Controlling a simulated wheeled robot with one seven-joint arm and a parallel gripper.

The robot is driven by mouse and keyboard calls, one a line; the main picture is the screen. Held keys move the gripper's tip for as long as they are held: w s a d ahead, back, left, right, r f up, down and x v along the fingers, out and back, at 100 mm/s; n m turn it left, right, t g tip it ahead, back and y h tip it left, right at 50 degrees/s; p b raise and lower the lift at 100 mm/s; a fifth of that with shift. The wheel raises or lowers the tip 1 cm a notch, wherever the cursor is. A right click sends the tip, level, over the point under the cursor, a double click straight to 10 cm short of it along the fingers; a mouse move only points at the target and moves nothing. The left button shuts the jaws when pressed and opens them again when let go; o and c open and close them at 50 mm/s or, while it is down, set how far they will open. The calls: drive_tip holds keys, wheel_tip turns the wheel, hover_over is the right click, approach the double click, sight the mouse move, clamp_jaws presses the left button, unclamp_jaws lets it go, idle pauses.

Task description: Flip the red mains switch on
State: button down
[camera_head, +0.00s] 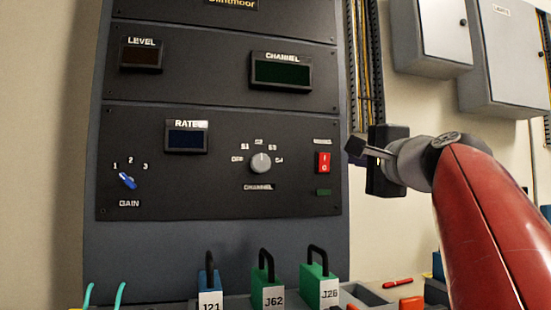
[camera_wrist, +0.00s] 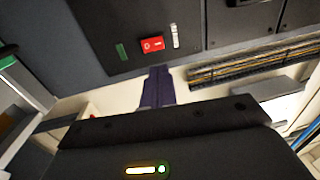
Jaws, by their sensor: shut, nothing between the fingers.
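The red mains switch (camera_head: 323,162) is a small rocker marked I and O at the right side of the dark front panel, with a label above it and a small dark green indicator (camera_head: 323,192) below it. In the wrist view the switch (camera_wrist: 152,45) appears turned on its side, beyond my fingertips, with the green indicator (camera_wrist: 122,51) to its left. My gripper (camera_head: 354,147) is shut and empty, just right of the switch in the head view. In the wrist view the closed fingers (camera_wrist: 158,72) point toward the panel.
The panel holds a grey channel knob (camera_head: 261,162), a blue gain knob (camera_head: 128,181) and dark displays. Padlocks, one blue (camera_head: 209,283) and two green (camera_head: 267,290), stand below. Grey wall cabinets (camera_head: 432,32) are at upper right. The space before the panel's middle looks clear.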

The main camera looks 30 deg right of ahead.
sight(325, 155)
drive_tip(key=p+x, duration=0.2)
drive_tip(key=x, duration=0.9)
drive_tip(key=shift+w, duration=0.3)
drive_tip(key=shift+r, duration=0.1)
drive_tip(key=shift+w+r+p, duration=0.15)
drive_tip(key=shift+w+p, duration=0.05)
drive_tip(key=shift+p, duration=0.1)
